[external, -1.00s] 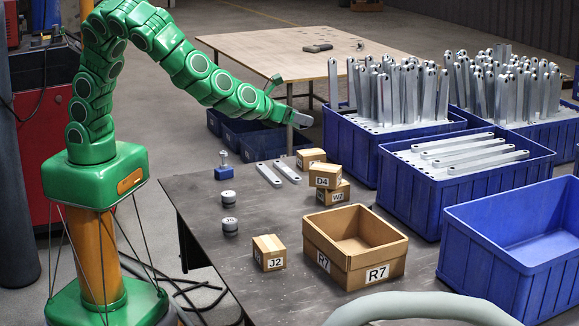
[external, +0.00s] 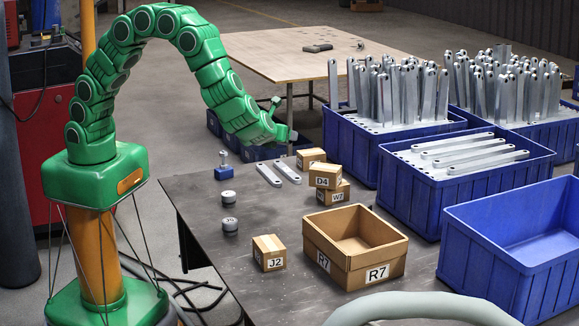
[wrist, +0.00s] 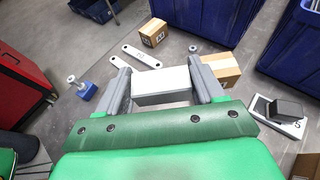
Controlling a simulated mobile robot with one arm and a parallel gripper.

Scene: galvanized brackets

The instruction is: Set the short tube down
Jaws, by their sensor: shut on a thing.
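My gripper (wrist: 163,87) is shut on the short tube (wrist: 162,82), a pale grey, box-shaped piece held crosswise between the two grey fingers in the wrist view. In the external view my gripper (external: 287,134) hangs above the far edge of the dark table (external: 200,190), pointing down and to the right. The tube is too small to make out clearly there. It appears held above the table, apart from its top.
Two flat brackets (external: 279,173) lie on the table below my gripper. Small cartons (external: 326,176) stand right of them, a blue-based piece (external: 222,172) left. An open carton (external: 355,245) stands nearer. Blue crates (external: 400,150) line the right. Bare tabletop shows in the middle.

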